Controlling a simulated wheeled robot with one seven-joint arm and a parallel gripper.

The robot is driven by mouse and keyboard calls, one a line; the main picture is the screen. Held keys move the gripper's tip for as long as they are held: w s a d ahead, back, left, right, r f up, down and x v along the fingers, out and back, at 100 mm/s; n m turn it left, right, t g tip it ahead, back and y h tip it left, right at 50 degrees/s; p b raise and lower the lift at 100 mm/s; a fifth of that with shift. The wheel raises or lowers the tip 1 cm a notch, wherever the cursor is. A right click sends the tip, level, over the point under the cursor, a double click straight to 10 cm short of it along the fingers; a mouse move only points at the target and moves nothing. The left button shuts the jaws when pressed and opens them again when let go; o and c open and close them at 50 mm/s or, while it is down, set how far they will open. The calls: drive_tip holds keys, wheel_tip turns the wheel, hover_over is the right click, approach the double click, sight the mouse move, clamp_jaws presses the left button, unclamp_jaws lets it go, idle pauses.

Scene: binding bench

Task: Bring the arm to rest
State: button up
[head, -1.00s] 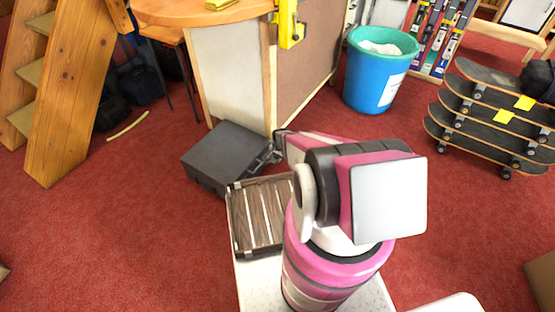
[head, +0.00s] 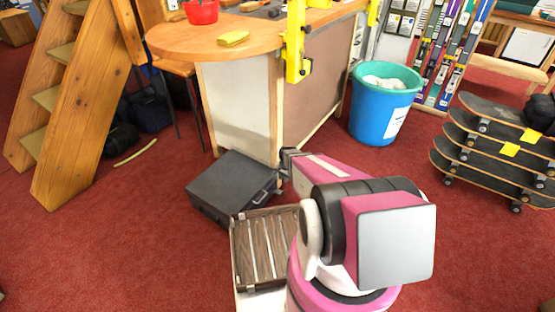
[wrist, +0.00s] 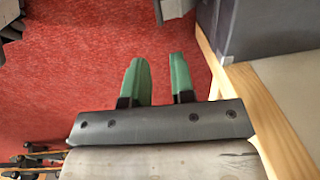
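My arm, pink and white with dark joints, stands folded in the lower middle of the head view. Its forearm points away toward the bench front. My gripper (wrist: 160,80) shows in the wrist view as two green fingers on a dark bar. The fingers are apart with nothing between them, over red carpet. In the head view I cannot make out the fingers.
A wooden bench (head: 215,39) stands ahead. A dark grey case (head: 232,183) lies on the carpet before it, near a slatted brown crate (head: 263,246). A blue bin (head: 380,115) and stacked skateboards (head: 495,160) stand right, wooden steps (head: 85,110) left.

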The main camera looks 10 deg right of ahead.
drive_tip(key=s+a+r+n, duration=0.1)
drive_tip(key=s+r+n, duration=0.2)
drive_tip(key=r, duration=0.7)
drive_tip(key=s+a+r+n, duration=0.1)
drive_tip(key=s+r+n, duration=0.2)
drive_tip(key=s+r, duration=0.4)
drive_tip(key=s+a+r+n, duration=0.2)
drive_tip(key=s+r, duration=0.3)
drive_tip(key=r, duration=0.9)
drive_tip(key=shift+s+n+g+h, duration=0.3)
drive_tip(key=shift+s+n+h, duration=0.1)
drive_tip(key=shift+n, duration=0.1)
